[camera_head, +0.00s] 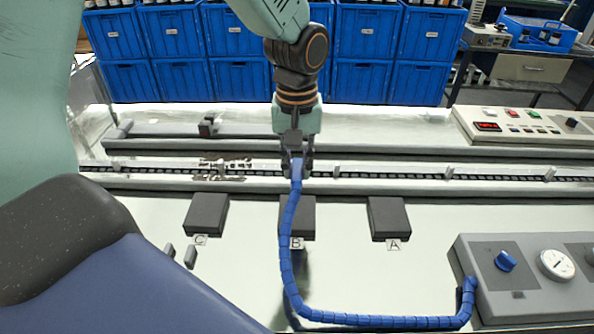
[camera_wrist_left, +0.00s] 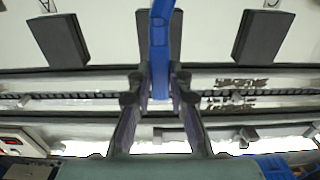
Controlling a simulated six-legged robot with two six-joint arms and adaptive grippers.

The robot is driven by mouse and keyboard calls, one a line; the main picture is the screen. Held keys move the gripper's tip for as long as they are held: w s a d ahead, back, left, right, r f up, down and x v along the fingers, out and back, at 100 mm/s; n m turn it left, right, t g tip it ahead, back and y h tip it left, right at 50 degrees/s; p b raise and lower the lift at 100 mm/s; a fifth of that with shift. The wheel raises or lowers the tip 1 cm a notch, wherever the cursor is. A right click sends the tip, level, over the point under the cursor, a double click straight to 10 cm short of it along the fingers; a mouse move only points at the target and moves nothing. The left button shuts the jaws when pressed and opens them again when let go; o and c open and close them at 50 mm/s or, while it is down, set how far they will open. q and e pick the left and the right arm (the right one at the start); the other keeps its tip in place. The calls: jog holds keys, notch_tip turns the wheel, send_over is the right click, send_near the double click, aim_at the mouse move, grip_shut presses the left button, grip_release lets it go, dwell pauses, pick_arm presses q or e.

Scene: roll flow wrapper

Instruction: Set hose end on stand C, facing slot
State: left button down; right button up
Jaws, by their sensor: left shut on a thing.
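My left gripper (camera_head: 297,170) is shut on the upper end of a segmented blue hose (camera_head: 287,250). It holds that end up, in line with stand B (camera_head: 305,214) in the head view. The hose hangs down in front of B, bends right and runs to the grey control box. In the left wrist view the hose (camera_wrist_left: 160,45) passes between the fingers (camera_wrist_left: 158,90). Stand C (camera_head: 206,214), a dark block with a "C" label, is left of B and bare; it also shows in the wrist view (camera_wrist_left: 263,38). I cannot make out a slot. My right gripper is out of view.
Stand A (camera_head: 389,217) is right of B and empty. Two small dark posts (camera_head: 190,257) stand near C. The control box (camera_head: 520,280) is at lower right. A conveyor rail (camera_head: 400,172) runs behind the stands. The white surface between C and the posts is clear.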

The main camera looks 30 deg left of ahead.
pick_arm(q)
jog(key=shift+f, duration=0.1)
jog(key=shift+f+b, duration=1.05)
jog(key=shift+f, duration=1.45)
